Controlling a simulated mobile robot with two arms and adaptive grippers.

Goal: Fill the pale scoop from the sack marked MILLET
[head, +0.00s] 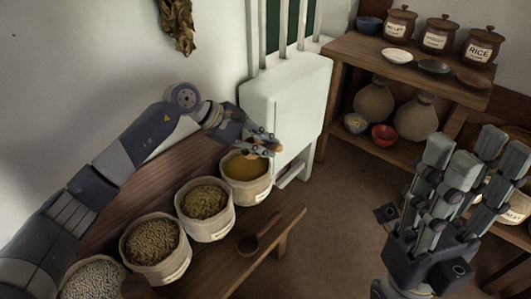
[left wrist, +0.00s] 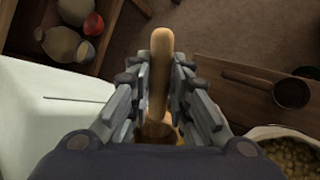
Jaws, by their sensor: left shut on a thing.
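My left gripper (head: 264,142) is shut on the handle of a pale wooden scoop (left wrist: 160,70). In the head view only small bits of the scoop show between the fingers. The gripper is just above the back sack (head: 262,190), which holds fine golden grain (head: 240,171). The scoop's bowl is mostly hidden by the fingers, so I cannot tell if it holds grain or touches it. The sack labels are too small to read. My right gripper (head: 473,150) is open and empty, fingers up, at the right of the head view.
More sacks stand in the row: one of greenish grain (head: 207,226), one of brown pellets (head: 154,262), one of pale grain (head: 92,285). A dark scoop (head: 249,243) lies on the bench (head: 290,222). A pale-green panel (head: 290,100) stands close behind the gripper. Shelves (head: 345,49) hold jars and bowls.

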